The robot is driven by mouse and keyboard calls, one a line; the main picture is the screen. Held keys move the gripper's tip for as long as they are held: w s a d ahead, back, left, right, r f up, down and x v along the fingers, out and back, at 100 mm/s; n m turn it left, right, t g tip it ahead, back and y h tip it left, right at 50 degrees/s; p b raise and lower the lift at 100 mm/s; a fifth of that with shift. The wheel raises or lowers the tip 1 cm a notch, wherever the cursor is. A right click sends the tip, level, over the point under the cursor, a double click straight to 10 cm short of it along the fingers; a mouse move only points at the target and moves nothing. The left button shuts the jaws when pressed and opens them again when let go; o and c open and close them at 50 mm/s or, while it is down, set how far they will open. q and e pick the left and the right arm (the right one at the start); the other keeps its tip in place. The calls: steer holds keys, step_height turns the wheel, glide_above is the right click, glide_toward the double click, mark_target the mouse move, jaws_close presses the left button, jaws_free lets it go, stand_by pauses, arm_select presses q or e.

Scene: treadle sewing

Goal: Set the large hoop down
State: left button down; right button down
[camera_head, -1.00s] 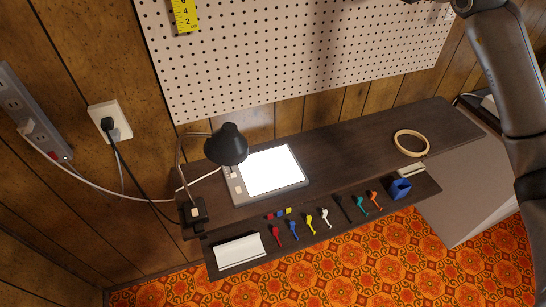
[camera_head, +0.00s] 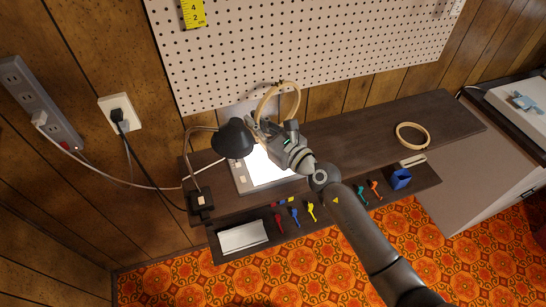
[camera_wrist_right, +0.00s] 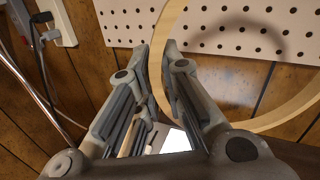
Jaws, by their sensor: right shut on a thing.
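The large wooden hoop (camera_head: 298,101) stands upright above the back of the desk, in front of the pegboard. My right gripper (camera_head: 262,127) is shut on the hoop's lower left rim. In the right wrist view the hoop (camera_wrist_right: 292,108) passes between the two fingertips (camera_wrist_right: 154,62) and curves away to the right. The gripper is over the lit pad (camera_head: 258,172), and the arm hides part of the pad. A smaller-looking hoop (camera_head: 399,132) lies flat on the right part of the desk. My left gripper is not in view.
A black desk lamp (camera_head: 233,138) stands close to the left of the gripper. The dark desktop (camera_head: 355,136) is clear between the arm and the lying hoop. Several coloured items, a white pad (camera_head: 243,236) and a blue holder (camera_head: 401,178) occupy the front shelf. The pegboard (camera_head: 340,50) rises behind.

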steer(key=b, duration=0.5)
glide_above(258, 170)
step_height(258, 170, down, 7)
steer(key=shift+f+b, duration=1.45)
steer(key=shift+f, duration=0.65)
steer(key=shift+f, duration=0.2)
steer(key=c, duration=1.6)
jaws_free()
steer(key=shift+o, duration=0.2)
